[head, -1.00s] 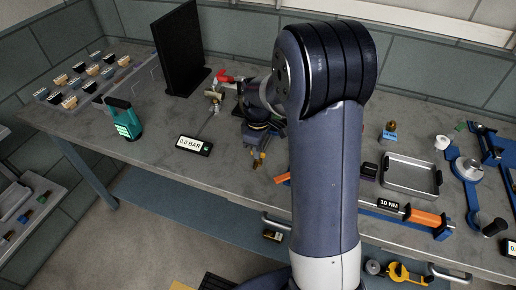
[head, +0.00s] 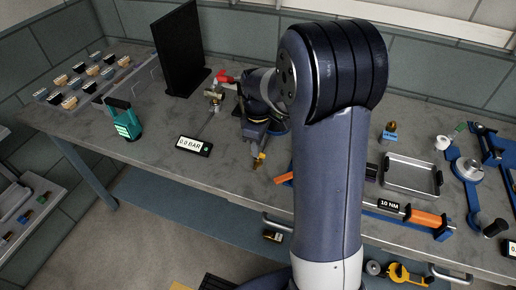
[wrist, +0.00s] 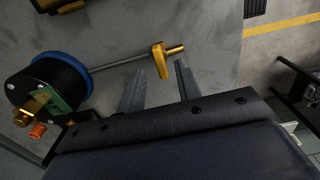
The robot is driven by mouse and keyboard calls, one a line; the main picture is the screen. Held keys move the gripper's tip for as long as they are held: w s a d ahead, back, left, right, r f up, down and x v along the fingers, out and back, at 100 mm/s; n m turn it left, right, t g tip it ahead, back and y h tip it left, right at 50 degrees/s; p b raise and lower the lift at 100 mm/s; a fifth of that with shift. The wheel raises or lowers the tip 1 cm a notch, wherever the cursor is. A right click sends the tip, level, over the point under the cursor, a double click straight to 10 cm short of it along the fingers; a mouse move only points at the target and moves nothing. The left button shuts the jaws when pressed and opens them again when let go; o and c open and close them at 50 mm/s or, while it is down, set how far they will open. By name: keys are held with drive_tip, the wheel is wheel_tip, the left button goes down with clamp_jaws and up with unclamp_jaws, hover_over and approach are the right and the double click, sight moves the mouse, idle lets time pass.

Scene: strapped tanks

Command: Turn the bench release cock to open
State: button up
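In the wrist view a small yellow-gold cock (wrist: 160,58) with a flat lever sits at the end of a thin grey pipe. The pipe runs left to a black round body with a blue rim (wrist: 62,68). My gripper (wrist: 158,72) is open. Its two grey fingers are apart, one on each side of the lever's lower end; I cannot tell whether either touches it. In the head view the yellow cock (head: 260,158) shows near the bench's front edge, just below my wrist. My arm hides part of this area, and the fingers are hard to make out there.
A red-handled brass valve (head: 217,92) and a 0.0 BAR display (head: 194,145) stand left of my wrist. A green device (head: 124,121) and a black panel (head: 180,50) are farther left. A metal tray (head: 411,175) and an orange-handled torque tool (head: 425,217) lie to the right.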

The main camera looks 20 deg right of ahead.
wheel_tip(320, 180, up, 8)
drive_tip(key=shift+r, duration=0.25)
wheel_tip(320, 180, down, 11)
drive_tip(key=shift+r, duration=0.1)
idle(0.6)
idle(0.4)
